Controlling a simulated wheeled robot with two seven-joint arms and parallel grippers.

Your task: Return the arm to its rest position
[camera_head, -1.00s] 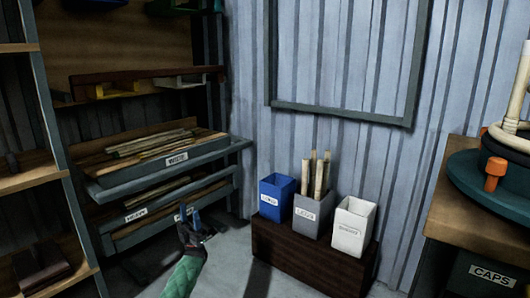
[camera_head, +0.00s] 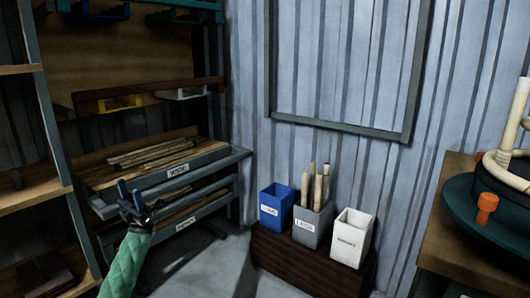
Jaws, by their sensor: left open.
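My left gripper (camera_head: 133,200) shows at the lower left in the head view, at the end of my green-sleeved arm. Its blue-tipped fingers are apart, and I see nothing between them. It appears in front of the metal rack (camera_head: 168,184), overlapping the left part of its front edge; whether it touches the rack I cannot tell. My right gripper is not in view.
Rattan sticks (camera_head: 150,154) lie on the rack's upper tray. Blue (camera_head: 275,207), grey (camera_head: 311,226) and white (camera_head: 348,238) bins stand on a dark wooden box (camera_head: 300,267); the grey one holds sticks. A wooden bench (camera_head: 460,235) with a green turntable (camera_head: 462,197) is at right.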

